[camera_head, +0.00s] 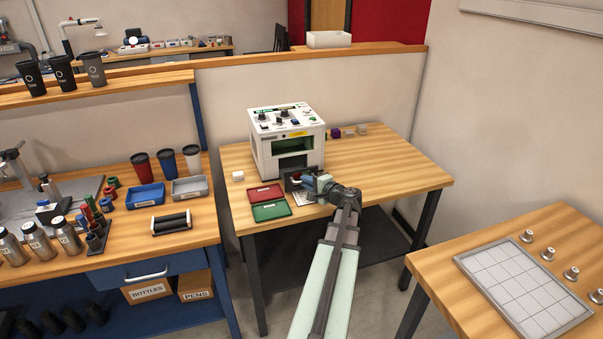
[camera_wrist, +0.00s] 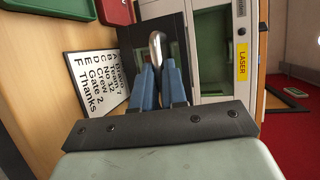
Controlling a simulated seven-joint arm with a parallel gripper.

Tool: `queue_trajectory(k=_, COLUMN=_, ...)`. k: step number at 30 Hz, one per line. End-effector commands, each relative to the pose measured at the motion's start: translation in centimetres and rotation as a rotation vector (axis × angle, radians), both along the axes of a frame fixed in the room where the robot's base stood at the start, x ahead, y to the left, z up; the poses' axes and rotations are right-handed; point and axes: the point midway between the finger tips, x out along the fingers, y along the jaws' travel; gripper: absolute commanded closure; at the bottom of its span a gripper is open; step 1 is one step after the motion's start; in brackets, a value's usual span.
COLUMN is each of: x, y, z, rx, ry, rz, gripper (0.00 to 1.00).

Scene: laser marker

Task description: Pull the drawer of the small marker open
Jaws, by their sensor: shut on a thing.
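The small marker (camera_head: 287,132) is a white box with knobs on top and a green-lit window, standing on the middle wooden table. Its drawer (camera_head: 289,178) has a dark front low on the machine's near side. In the wrist view the drawer front (camera_wrist: 133,36) carries a curved metal handle (camera_wrist: 155,42). My gripper (camera_head: 305,184) is at the drawer front. In the wrist view its blue fingers (camera_wrist: 159,68) are shut on the handle, one on each side. The arm hides part of the drawer in the head view, and I cannot tell how far out it stands.
A red tray (camera_head: 264,194) and a green tray (camera_head: 271,211) lie left of the drawer. A printed card (camera_wrist: 97,75) lies flat beside it. Small coloured blocks (camera_head: 348,131) sit right of the marker. The table's right part is clear.

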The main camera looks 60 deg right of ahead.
Motion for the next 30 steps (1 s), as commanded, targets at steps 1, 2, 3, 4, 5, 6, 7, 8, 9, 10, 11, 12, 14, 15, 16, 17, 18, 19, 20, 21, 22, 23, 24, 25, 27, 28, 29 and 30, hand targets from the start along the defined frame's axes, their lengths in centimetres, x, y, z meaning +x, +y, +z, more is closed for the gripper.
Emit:
queue_trajectory(k=1, x=-1.2, y=1.5, z=0.0, rx=0.000, ry=0.000, rz=-0.003, gripper=1.00)
queue_trajectory(k=2, x=-1.8, y=2.0, z=0.0, rx=0.000, ry=0.000, rz=-0.003, gripper=1.00)
queue_trajectory(k=3, x=-2.4, y=2.5, z=0.0, rx=0.001, ry=0.000, rz=-0.004, gripper=1.00)
queue_trajectory(k=4, x=-2.7, y=2.9, z=0.0, rx=0.001, ry=0.000, rz=-0.003, gripper=1.00)
queue_trajectory(k=5, x=-3.0, y=3.2, z=0.0, rx=0.001, ry=0.000, rz=-0.003, gripper=1.00)
queue_trajectory(k=6, x=-3.3, y=3.5, z=0.0, rx=0.001, ry=0.000, rz=-0.002, gripper=1.00)
queue_trajectory(k=7, x=-3.5, y=3.7, z=0.0, rx=0.001, ry=0.000, rz=-0.002, gripper=1.00)
queue_trajectory(k=8, x=-3.7, y=3.8, z=0.0, rx=0.001, ry=0.000, rz=-0.002, gripper=1.00)
queue_trajectory(k=9, x=-3.8, y=3.9, z=0.0, rx=0.001, ry=0.000, rz=-0.002, gripper=1.00)
queue_trajectory(k=10, x=-3.9, y=3.9, z=0.0, rx=0.001, ry=0.000, rz=-0.002, gripper=1.00)
queue_trajectory(k=11, x=-3.9, y=3.9, z=0.0, rx=0.001, ry=0.000, rz=-0.002, gripper=1.00)
queue_trajectory(k=12, x=-3.9, y=3.9, z=0.0, rx=0.000, ry=0.000, rz=-0.002, gripper=1.00)
queue_trajectory(k=14, x=-3.9, y=3.8, z=0.0, rx=0.000, ry=0.000, rz=-0.002, gripper=1.00)
queue_trajectory(k=15, x=-3.8, y=3.8, z=0.0, rx=0.000, ry=0.000, rz=-0.002, gripper=1.00)
queue_trajectory(k=16, x=-3.8, y=3.8, z=0.0, rx=0.000, ry=0.000, rz=-0.002, gripper=1.00)
queue_trajectory(k=17, x=-3.8, y=3.8, z=0.0, rx=0.000, ry=0.000, rz=-0.002, gripper=1.00)
queue_trajectory(k=18, x=-3.8, y=3.8, z=0.0, rx=0.000, ry=0.000, rz=-0.002, gripper=1.00)
queue_trajectory(k=19, x=-3.8, y=3.8, z=0.0, rx=0.000, ry=0.000, rz=-0.002, gripper=0.86)
queue_trajectory(k=20, x=-3.8, y=3.8, z=0.0, rx=0.000, ry=0.000, rz=-0.002, gripper=0.83)
queue_trajectory(k=21, x=-3.8, y=3.8, z=0.0, rx=0.000, ry=0.000, rz=-0.002, gripper=0.79)
queue_trajectory(k=22, x=-3.8, y=3.8, z=0.0, rx=0.000, ry=0.000, rz=-0.002, gripper=0.76)
queue_trajectory(k=23, x=-3.8, y=3.8, z=0.0, rx=0.000, ry=0.000, rz=-0.001, gripper=0.73)
queue_trajectory(k=24, x=-3.8, y=3.8, z=0.0, rx=0.000, ry=0.000, rz=-0.001, gripper=0.70)
queue_trajectory(k=25, x=-3.8, y=3.8, z=0.0, rx=0.000, ry=0.000, rz=-0.001, gripper=0.67)
queue_trajectory(k=27, x=-3.8, y=3.8, z=0.0, rx=0.000, ry=0.000, rz=-0.001, gripper=0.62)
queue_trajectory(k=28, x=-3.8, y=3.8, z=0.0, rx=0.000, ry=0.000, rz=-0.001, gripper=0.62)
queue_trajectory(k=29, x=-3.8, y=3.8, z=0.0, rx=0.000, ry=0.000, rz=-0.001, gripper=0.62)
queue_trajectory(k=30, x=-3.8, y=3.8, z=0.0, rx=0.000, ry=0.000, rz=-0.001, gripper=0.62)
